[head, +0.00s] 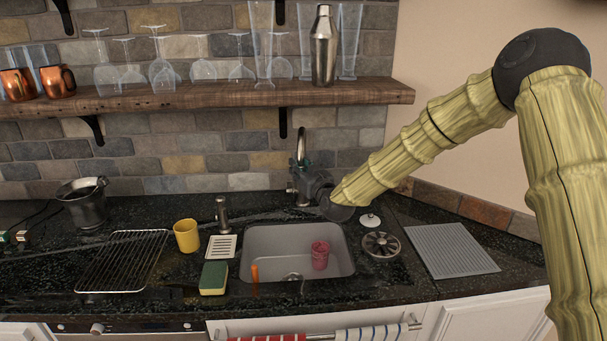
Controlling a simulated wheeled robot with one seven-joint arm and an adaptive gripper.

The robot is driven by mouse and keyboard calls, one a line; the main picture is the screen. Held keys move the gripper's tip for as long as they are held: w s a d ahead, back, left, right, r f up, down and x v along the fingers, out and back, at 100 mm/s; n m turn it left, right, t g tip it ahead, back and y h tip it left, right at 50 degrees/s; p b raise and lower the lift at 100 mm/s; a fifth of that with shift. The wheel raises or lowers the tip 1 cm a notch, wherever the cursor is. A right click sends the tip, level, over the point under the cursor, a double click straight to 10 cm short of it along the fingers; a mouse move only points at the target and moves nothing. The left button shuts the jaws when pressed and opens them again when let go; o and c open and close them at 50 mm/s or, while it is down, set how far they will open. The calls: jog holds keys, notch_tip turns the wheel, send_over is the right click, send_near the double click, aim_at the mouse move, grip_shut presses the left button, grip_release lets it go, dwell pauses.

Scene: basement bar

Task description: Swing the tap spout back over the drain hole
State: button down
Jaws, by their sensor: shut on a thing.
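The chrome tap (301,148) stands behind the sink, against the stone wall. Its curved top shows, while my gripper hides most of its right side and the spout's end. My gripper (306,180) is at the tap, reaching in from the right, and is shut on the tap spout; the fingertips are small and dark here. The grey sink basin (262,243) lies in front of the tap. The drain hole (293,276) shows near the front of the basin floor. A red tumbler (320,255) stands in the basin, and an orange item (255,275) leans at its left.
A wooden shelf (200,97) with glasses and a shaker (323,46) hangs above. A yellow cup (186,236), a sponge (214,278) and a soap dispenser (223,214) stand left of the sink. A strainer (381,245) and a grey mat (450,250) lie right.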

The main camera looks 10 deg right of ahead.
jog(key=shift+s+d+b, duration=0.1)
jog(key=shift+d+b, duration=0.45)
jog(key=shift+d, duration=0.65)
jog(key=c, duration=1.2)
grip_release()
jog(key=shift+o, duration=0.2)
jog(key=shift+s, duration=0.1)
jog(key=v, duration=1.2)
